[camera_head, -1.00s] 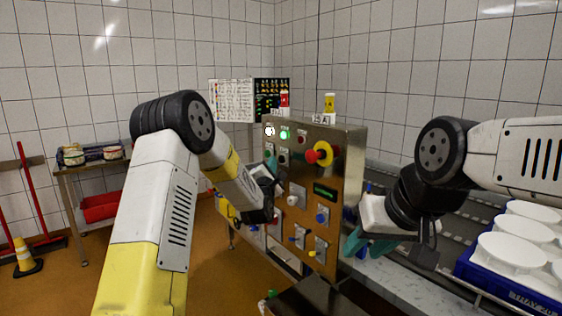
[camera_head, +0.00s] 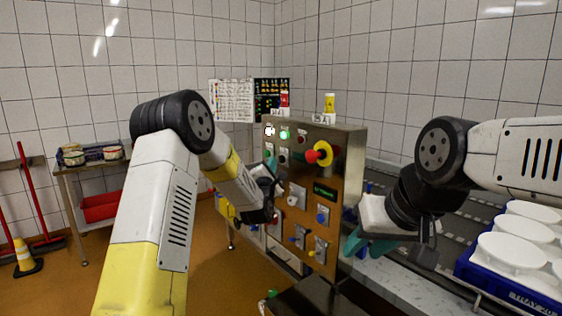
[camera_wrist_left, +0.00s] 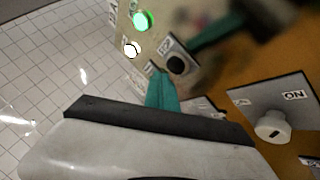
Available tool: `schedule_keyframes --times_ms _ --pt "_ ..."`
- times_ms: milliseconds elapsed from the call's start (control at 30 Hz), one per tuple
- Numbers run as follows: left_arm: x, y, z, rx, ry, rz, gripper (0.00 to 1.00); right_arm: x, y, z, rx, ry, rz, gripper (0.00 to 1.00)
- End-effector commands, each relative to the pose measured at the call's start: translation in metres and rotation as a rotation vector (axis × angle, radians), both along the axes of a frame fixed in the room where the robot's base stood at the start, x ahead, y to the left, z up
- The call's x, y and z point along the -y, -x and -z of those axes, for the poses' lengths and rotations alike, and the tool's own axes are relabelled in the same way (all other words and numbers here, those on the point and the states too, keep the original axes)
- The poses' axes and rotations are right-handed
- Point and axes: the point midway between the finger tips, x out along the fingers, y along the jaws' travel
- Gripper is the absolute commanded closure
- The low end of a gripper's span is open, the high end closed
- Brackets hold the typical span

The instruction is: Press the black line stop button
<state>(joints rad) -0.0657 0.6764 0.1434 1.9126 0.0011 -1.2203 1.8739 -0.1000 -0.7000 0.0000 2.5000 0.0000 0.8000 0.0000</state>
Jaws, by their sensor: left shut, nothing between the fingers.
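The black button (camera_head: 284,157) sits on a square plate on the steel control cabinet (camera_head: 345,165), below the lit green lamp (camera_head: 284,135). In the left wrist view the black button (camera_wrist_left: 177,64) is in clear sight. My left gripper (camera_head: 270,160) is shut and empty in front of the cabinet's face. One teal finger (camera_wrist_left: 162,90) shows just left of the black button; I cannot tell whether it touches the panel. My right gripper (camera_head: 354,243) is at the cabinet's right side, its teal fingers partly hidden, and I cannot judge its opening.
A red knob on a yellow plate (camera_head: 325,153), a lit white lamp (camera_head: 269,131) and several other switches crowd the panel. At right are a conveyor (camera_head: 465,232) and a blue tray (camera_head: 495,287) of white moulds. A side table (camera_head: 75,170) stands at left.

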Motion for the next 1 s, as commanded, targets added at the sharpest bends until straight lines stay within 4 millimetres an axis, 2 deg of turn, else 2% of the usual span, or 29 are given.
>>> schedule_keyframes --times_ms 1000 --pt "0.0064 -0.0053 0.0000 -0.001 0.000 -0.001 1.00 0.0000 0.0000 0.0000 0.000 0.000 0.000 0.64"
